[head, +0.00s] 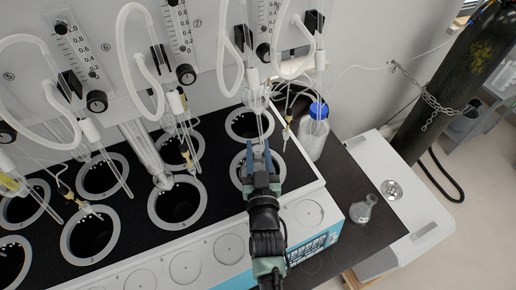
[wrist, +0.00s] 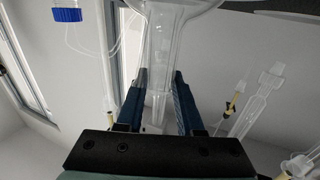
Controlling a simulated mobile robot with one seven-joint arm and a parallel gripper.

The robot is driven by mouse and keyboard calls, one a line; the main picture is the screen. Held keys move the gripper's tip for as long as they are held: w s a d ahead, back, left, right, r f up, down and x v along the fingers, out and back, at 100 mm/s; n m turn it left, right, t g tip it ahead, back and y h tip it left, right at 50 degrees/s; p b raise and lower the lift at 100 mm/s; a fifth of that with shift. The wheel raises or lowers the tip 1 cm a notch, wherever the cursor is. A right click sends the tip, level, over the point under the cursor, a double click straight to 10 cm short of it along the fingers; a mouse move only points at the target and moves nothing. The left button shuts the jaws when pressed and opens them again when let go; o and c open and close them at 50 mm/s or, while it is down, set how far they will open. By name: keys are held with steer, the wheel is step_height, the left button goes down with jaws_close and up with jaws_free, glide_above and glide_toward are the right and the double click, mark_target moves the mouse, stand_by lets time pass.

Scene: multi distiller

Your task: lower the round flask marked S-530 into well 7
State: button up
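In the wrist view a clear glass neck (wrist: 160,75) runs between my fingers and widens into the round flask's body (wrist: 185,4) at the top edge. My gripper (wrist: 159,82) has a finger close along each side of this neck and appears shut on it. No marking can be read. In the head view my gripper (head: 262,150) is over the rightmost front well (head: 239,172), a pale ring around a dark opening. The gripper covers much of it. The flask's body and its height against the ring cannot be made out there. A "7" (head: 197,22) is printed on the back panel.
Glass tubes and white hoses (head: 225,50) hang close behind my gripper. Another well (head: 233,134) lies just behind. A blue-capped bottle (head: 314,135) stands to the right, and a small glass flask (head: 362,210) sits on the dark bench (head: 350,180). A chained gas cylinder (head: 440,90) stands farther right.

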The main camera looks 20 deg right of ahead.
steer(key=o, duration=0.5)
steer(key=shift+r, duration=0.1)
steer(key=shift+c, duration=0.2)
steer(key=shift+o, duration=0.2)
steer(key=shift+s+f, duration=0.1)
steer(key=shift+f, duration=0.1)
steer(key=b+v, duration=0.2)
steer(key=v, duration=0.9)
steer(key=shift+a, duration=0.1)
steer(key=shift+v, duration=0.85)
steer(key=shift+r, duration=0.15)
